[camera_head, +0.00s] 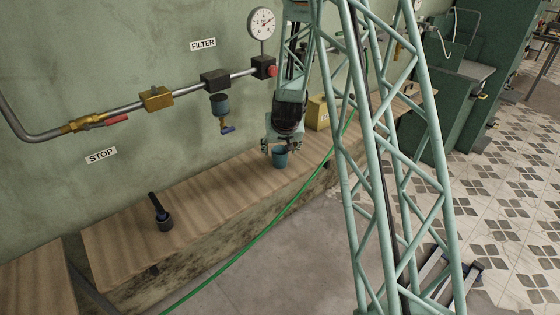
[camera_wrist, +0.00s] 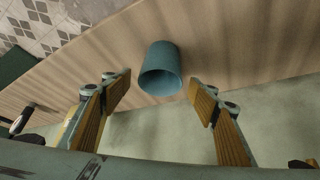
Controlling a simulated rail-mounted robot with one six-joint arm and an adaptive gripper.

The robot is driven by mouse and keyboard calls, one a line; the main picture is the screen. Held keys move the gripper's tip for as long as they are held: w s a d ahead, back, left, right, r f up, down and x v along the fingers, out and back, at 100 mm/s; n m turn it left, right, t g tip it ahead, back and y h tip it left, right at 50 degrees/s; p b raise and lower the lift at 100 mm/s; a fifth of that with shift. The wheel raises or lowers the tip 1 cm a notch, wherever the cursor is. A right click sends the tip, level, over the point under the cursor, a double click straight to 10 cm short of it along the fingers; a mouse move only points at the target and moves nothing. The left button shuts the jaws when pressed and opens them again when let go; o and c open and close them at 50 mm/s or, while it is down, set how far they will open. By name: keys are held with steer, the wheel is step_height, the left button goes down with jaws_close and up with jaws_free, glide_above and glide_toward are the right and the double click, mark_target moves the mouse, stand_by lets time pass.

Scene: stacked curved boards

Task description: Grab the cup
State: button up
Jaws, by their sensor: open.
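The cup (camera_wrist: 161,62) is blue-grey and open-topped. My gripper (camera_wrist: 160,91) is open, with one wood-faced finger to each side of the cup. Clear gaps show between both fingers and the cup in the wrist view.
The wooden bench (camera_head: 205,200) runs along the green wall. A yellow box (camera_head: 318,113) is close behind my gripper. Pipes with a filter bowl (camera_head: 220,106) stick out above. A green hose (camera_head: 262,232) crosses in front.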

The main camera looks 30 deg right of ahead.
steer(key=shift+x, duration=1.05)
steer(key=shift+c, duration=0.5)
steer(key=c, duration=0.8)
